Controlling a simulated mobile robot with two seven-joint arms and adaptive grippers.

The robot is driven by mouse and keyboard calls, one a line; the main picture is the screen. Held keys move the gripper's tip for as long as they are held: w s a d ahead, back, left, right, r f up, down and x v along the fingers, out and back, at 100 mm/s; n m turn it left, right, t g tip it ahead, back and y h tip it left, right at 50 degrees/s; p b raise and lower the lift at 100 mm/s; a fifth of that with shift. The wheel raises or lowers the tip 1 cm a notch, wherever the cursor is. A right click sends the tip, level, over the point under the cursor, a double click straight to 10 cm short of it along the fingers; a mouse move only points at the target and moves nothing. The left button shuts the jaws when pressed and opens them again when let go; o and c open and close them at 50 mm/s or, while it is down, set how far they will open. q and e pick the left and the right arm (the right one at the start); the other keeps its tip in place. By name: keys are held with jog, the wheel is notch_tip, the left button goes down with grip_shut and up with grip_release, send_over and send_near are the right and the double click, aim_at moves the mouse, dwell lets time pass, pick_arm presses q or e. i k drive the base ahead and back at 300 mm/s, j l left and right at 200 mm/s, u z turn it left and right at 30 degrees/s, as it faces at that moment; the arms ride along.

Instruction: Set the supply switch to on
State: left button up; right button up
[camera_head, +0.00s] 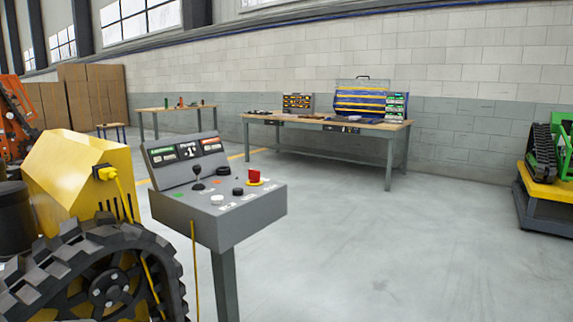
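A grey control console (215,222) stands on a post at left centre. Neither of my grippers is in view.
A yellow tracked carrier (75,170) with a black track (85,270) stands close at the console's left; a yellow cable (125,195) hangs from it. Workbenches (285,121) stand at the back wall. A green tracked machine (543,147) sits at far right. The floor (400,250) right of the console is clear.

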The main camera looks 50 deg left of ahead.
aim_at(253, 174)
jog(key=i, duration=1.65)
jog(key=i+l+u, duration=0.1)
jog(key=i, duration=1.6)
jog(key=u, duration=0.4)
jog(key=i+l+u, duration=0.1)
jog(key=u, duration=0.25)
jog(key=i+u, duration=0.1)
jog(key=u, duration=0.3)
jog(key=l+u, duration=0.1)
jog(key=u, duration=0.25)
jog(key=i+l, duration=0.05)
